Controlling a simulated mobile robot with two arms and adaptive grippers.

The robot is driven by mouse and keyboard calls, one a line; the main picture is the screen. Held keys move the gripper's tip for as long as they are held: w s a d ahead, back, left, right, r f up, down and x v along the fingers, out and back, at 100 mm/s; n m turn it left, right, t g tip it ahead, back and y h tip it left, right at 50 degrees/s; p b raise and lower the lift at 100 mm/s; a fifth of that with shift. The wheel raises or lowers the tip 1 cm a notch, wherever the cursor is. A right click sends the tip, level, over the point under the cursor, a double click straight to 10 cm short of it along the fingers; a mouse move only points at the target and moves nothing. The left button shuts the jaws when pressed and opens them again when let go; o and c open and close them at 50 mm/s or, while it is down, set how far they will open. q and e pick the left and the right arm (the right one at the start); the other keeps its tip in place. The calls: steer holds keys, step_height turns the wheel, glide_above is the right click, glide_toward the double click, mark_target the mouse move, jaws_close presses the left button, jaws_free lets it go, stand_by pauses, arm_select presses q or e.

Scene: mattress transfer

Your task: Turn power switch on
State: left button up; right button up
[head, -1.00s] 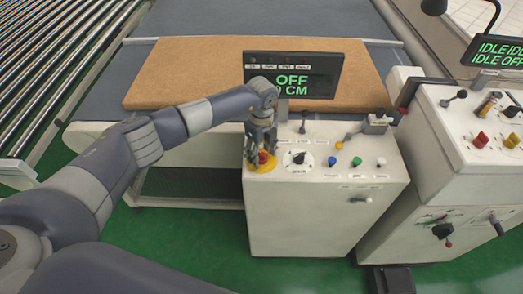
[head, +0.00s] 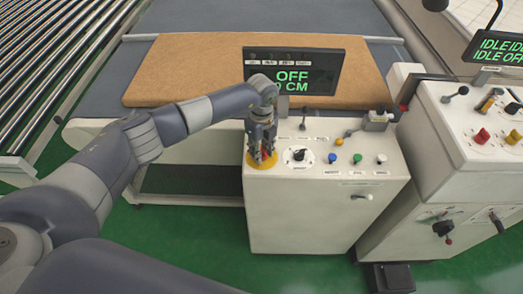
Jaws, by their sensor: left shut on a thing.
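The white control box (head: 300,215) stands in the middle of the head view. Its top carries a black rotary switch (head: 299,155) on a round white plate, with blue, green and white buttons to its right. The screen (head: 309,72) above it reads "OFF" and a "CM" value. My left gripper (head: 262,158) points down at the box's left corner, shut on the red emergency-stop button (head: 264,155), which stands on a yellow disc (head: 262,166). The fingers partly hide the button. My right gripper is not in view. Which control is the power switch cannot be told from the labels.
A brown mattress slab (head: 190,68) lies on the grey conveyor (head: 230,22) behind the box. A second white console (head: 470,130) with levers and knobs stands to the right. Metal rollers (head: 50,70) run along the left. A dark pedal (head: 389,277) sits on the green floor.

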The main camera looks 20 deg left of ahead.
arm_select(q)
steer(key=m+b, duration=0.2)
steer(key=m, duration=0.1)
steer(key=shift+f+b, duration=0.2)
steer(key=shift+b, duration=0.15)
steer(key=m+b, duration=0.7)
steer(key=m, duration=0.1)
steer(key=shift+b, duration=0.35)
steer(key=m+b, duration=0.3)
steer(key=shift+r+m+b, duration=0.15)
steer(key=shift+m+b, duration=0.8)
steer(key=shift+m, duration=0.65)
steer(key=o, duration=1.1)
